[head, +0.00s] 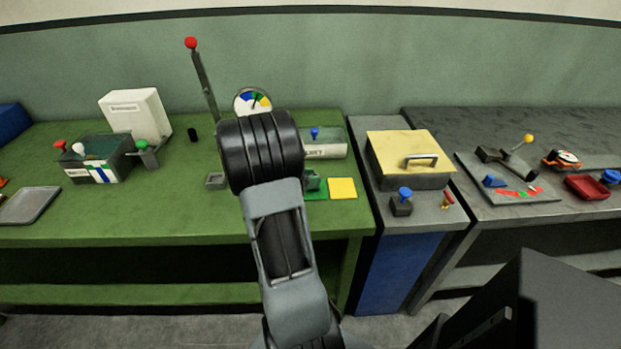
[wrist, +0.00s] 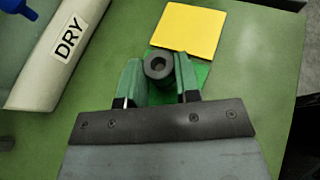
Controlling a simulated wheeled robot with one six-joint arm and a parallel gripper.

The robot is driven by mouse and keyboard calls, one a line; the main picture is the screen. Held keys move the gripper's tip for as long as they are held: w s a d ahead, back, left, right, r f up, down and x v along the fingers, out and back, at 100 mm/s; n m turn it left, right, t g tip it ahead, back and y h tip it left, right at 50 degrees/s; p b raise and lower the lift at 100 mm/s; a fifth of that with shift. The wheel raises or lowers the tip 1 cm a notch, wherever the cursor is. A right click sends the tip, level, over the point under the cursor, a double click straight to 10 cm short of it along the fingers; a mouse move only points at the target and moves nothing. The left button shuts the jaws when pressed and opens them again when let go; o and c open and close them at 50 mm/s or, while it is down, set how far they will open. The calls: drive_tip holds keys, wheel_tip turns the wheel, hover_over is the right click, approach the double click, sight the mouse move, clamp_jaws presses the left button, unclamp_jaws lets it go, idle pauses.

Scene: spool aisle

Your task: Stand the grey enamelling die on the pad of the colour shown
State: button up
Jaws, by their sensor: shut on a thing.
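The grey enamelling die (wrist: 158,67), dark and round with a hole in its top, is between the green fingers of my gripper (wrist: 158,82) in the wrist view. The gripper is shut on it. The die is over a green pad (wrist: 201,74); I cannot tell whether it touches it. A yellow pad (wrist: 187,31) lies just beyond, also seen in the head view (head: 342,188). In the head view my arm hides the die. A round dial (head: 252,101) with blue, green and yellow parts stands behind my arm; its needle is too small to read surely.
A pale box labelled DRY (wrist: 62,48) with a blue knob stands left of the gripper in the wrist view. A tall red-knobbed lever (head: 205,85) and a small grey square holder (head: 215,180) are left of my arm. The green bench (head: 110,215) is clear in front.

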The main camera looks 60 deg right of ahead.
drive_tip(key=shift+f, duration=0.1)
drive_tip(key=shift+f, duration=0.15)
drive_tip(key=o, duration=1)
drive_tip(key=shift+w+a+r, duration=0.15)
drive_tip(key=shift+r, duration=0.2)
drive_tip(key=v, duration=1)
drive_tip(key=shift+w+a+r+p, duration=0.1)
drive_tip(key=shift+a+r+p, duration=0.05)
drive_tip(key=shift+a+p, duration=0.2)
drive_tip(key=s+a+r+m+t+y, duration=0.1)
drive_tip(key=a+m+t+y, duration=0.3)
drive_tip(key=a, duration=1)
drive_tip(key=s+a+r+m+t+y, duration=0.1)
drive_tip(key=a+m+t+y, duration=0.4)
drive_tip(key=a, duration=0.9)
drive_tip(key=m+y, duration=0.3)
drive_tip(key=shift+s+a+t, duration=0.3)
drive_tip(key=shift+s+a, duration=0.05)
drive_tip(key=shift+s, duration=0.05)
